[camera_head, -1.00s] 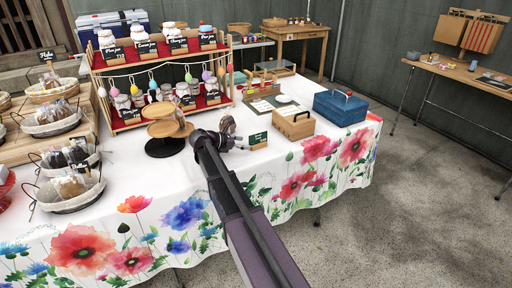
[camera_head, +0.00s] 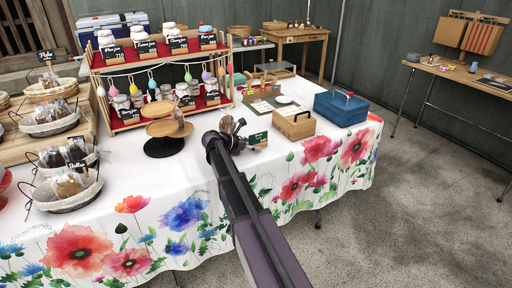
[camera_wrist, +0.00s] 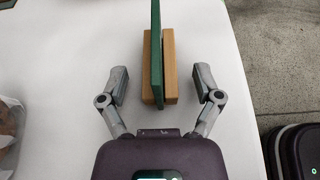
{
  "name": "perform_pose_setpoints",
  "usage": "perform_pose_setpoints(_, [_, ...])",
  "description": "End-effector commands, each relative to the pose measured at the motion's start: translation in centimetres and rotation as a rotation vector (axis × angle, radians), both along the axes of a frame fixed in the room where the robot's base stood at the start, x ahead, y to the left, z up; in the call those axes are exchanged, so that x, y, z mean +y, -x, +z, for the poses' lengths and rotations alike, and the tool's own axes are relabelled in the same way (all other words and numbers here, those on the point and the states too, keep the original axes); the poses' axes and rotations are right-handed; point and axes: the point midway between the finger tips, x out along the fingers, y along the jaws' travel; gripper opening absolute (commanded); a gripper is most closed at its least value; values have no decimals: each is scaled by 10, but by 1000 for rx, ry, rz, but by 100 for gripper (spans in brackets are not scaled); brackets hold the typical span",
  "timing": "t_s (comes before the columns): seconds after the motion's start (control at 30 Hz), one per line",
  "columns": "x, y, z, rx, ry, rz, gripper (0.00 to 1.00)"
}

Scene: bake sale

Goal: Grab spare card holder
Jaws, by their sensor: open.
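The card holder is a wooden block base (camera_wrist: 169,68) with a thin dark green card (camera_wrist: 157,50) standing upright in it. In the wrist view it lies between the two fingers of my gripper (camera_wrist: 161,86), with a gap on each side. My gripper is open and touches nothing that I can see. In the head view the green card (camera_head: 258,139) stands near the table's front edge, just right of my gripper (camera_head: 238,126), which is partly hidden by my arm. The holder's base is mostly hidden there.
A round wooden tiered stand (camera_head: 164,146) is left of my arm. A wooden box (camera_head: 294,126) and a blue case (camera_head: 340,109) stand to the right. A jar rack (camera_head: 128,126) is behind. A clear bag (camera_wrist: 8,128) shows at the wrist view's left edge.

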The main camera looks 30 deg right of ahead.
Motion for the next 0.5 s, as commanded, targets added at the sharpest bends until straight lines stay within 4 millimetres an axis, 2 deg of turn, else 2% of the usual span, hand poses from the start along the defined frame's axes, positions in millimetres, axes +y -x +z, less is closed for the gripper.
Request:
perform_pose_setpoints(0.13, [0,0,0,0,0,0,83])
perform_pose_setpoints(0.17, [0,0,0,0,0,0,80])
perform_pose_setpoints(0.43, [0,0,0,0,0,0,0])
perform_pose_setpoints(0.5, [0,0,0,0,0,0,0])
